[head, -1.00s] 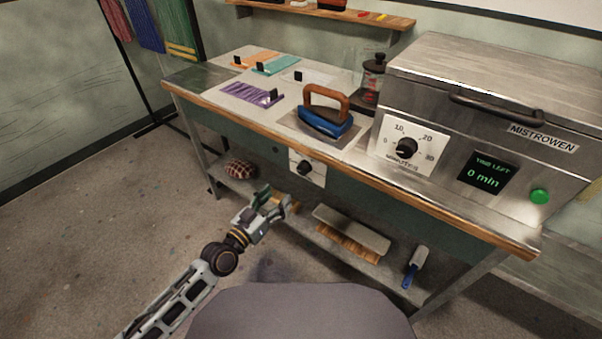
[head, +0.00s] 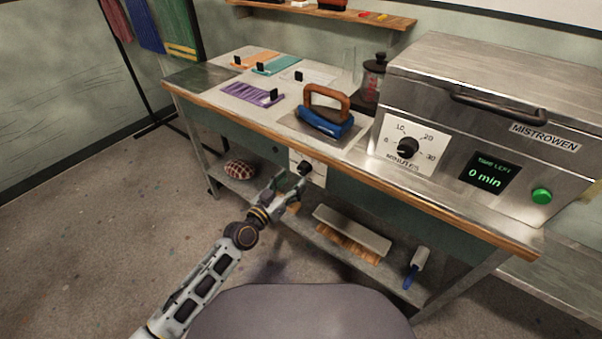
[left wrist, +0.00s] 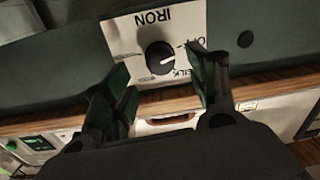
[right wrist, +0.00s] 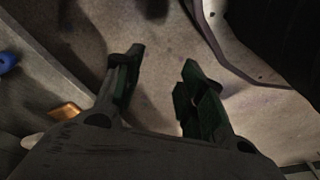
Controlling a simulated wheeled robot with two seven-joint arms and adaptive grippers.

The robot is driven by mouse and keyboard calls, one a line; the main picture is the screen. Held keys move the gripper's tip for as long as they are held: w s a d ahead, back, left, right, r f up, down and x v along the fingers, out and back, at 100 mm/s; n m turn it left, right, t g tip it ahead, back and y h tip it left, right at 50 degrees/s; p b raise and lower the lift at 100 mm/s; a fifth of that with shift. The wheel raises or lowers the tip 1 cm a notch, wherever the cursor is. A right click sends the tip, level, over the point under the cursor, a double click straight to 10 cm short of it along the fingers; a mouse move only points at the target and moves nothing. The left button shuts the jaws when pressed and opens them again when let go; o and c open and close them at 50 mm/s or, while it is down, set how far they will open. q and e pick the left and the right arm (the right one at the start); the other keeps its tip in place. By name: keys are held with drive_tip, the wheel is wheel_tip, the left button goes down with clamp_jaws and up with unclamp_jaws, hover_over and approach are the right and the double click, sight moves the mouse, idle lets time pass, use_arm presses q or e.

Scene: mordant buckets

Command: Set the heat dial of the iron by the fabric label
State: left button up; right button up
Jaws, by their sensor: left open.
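The iron's heat dial is a black knob (left wrist: 161,57) on a white panel (left wrist: 122,38) on the table's front; in the left wrist view the panel reads IRON upside down, with OFF and SILK legible. The knob also shows in the head view (head: 304,168). My left gripper (head: 289,186) is open just in front of the panel, its fingers either side of the knob, apparently not touching. The blue iron (head: 325,122) with a brown handle sits on the table above. Purple fabric (head: 248,94) lies left of it; no label is readable. My right gripper (right wrist: 162,62) is open and empty over the floor.
A steel steamer (head: 490,95) with its own minutes dial (head: 407,147) stands on the right of the table. Orange (head: 256,58) and teal (head: 276,65) fabrics lie at the back. A brush (head: 350,232) lies on the lower shelf.

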sight(301, 172)
use_arm(q)
drive_tip(key=shift+x, duration=2.75)
drive_tip(key=shift+w+d+b, duration=0.1)
drive_tip(key=shift+d+b, duration=0.05)
drive_tip(key=shift+b, duration=0.15)
use_arm(e)
drive_tip(key=shift+w+a+r, duration=0.15)
drive_tip(key=shift+r, duration=0.35)
drive_tip(key=shift+w+a+r, duration=0.1)
drive_tip(key=shift+r, duration=0.4)
drive_tip(key=shift+s, duration=0.1)
use_arm(q)
drive_tip(key=c, duration=1)
use_arm(e)
drive_tip(key=shift+s+f, duration=0.1)
drive_tip(key=shift+f, duration=0.05)
